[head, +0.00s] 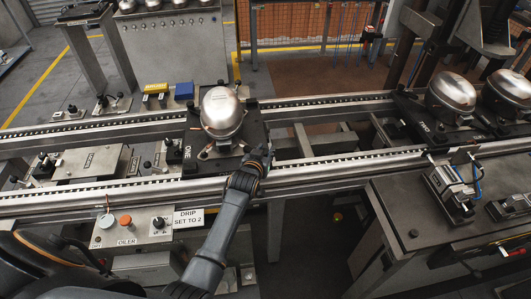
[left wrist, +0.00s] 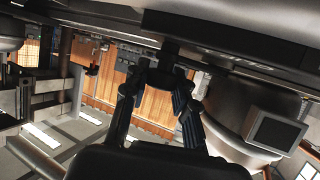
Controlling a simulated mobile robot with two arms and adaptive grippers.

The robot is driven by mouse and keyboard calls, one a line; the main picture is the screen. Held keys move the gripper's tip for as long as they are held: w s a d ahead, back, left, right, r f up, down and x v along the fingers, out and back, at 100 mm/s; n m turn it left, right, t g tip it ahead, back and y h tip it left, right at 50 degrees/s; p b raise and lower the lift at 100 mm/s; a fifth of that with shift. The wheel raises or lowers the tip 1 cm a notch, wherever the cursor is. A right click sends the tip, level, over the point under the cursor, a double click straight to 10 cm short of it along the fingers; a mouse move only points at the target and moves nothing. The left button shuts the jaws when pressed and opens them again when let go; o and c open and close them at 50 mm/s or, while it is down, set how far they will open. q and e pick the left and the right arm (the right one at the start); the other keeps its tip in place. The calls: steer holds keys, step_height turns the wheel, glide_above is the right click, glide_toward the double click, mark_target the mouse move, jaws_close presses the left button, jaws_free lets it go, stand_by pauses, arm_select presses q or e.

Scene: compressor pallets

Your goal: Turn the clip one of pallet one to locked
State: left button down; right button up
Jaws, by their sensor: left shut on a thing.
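A dark pallet (head: 178,138) sits on the conveyor rails and bears a shiny metal compressor (head: 222,112). White lettering on its left edge looks like "ONE". My left gripper (head: 262,160) is at the pallet's near right corner, with its arm reaching up from below. In the left wrist view the two fingers (left wrist: 165,72) close around a small dark part under the pallet's dark edge, which appears to be the clip (left wrist: 170,48). The gripper hides most of the clip in the head view, so its turn position cannot be told. My right gripper is out of view.
A second dark pallet with compressors (head: 452,92) stands on the rails at right. The front rail (head: 340,165) runs close beside my gripper. An oiler panel (head: 130,228) with a "DRIP SET TO 2" sign (head: 188,218) is at front left. A grey bench (head: 415,215) stands at right.

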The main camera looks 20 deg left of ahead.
arm_select(q)
steer(key=c, duration=1)
jaws_free()
steer(key=shift+c, duration=0.2)
steer(key=v, duration=1.2)
